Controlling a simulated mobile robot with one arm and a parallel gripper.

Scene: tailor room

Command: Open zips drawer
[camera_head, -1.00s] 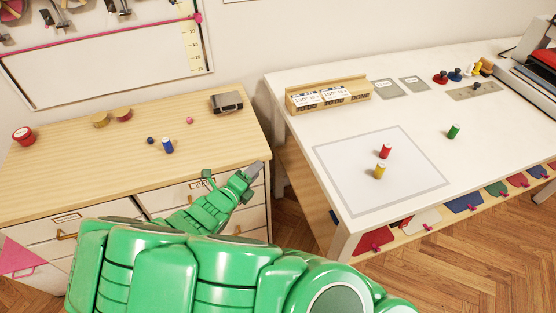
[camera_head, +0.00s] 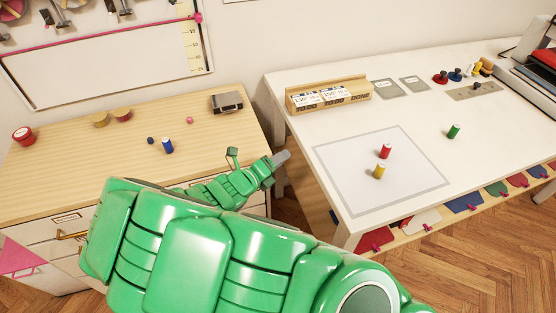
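A wooden-topped drawer cabinet (camera_head: 75,150) stands at the left, with white drawer fronts below its top. One front at the lower left shows a label (camera_head: 66,217) and a brass handle (camera_head: 72,235); the label's text is too small to read. My green arm covers most of the other fronts, so I cannot tell which is the zips drawer. My gripper (camera_head: 281,158) is at the cabinet's right front corner, near the gap to the white table. A grey finger shows; whether the gripper is open or shut is not clear. No drawer visibly stands out.
A white table (camera_head: 300,130) stands at the right, close to my gripper. It bears thread spools (camera_head: 385,151), a wooden card holder (camera_head: 328,95) and a press (camera_head: 530,68). On the cabinet top are a blue spool (camera_head: 167,146) and a dark box (camera_head: 227,101). Wood floor lies below.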

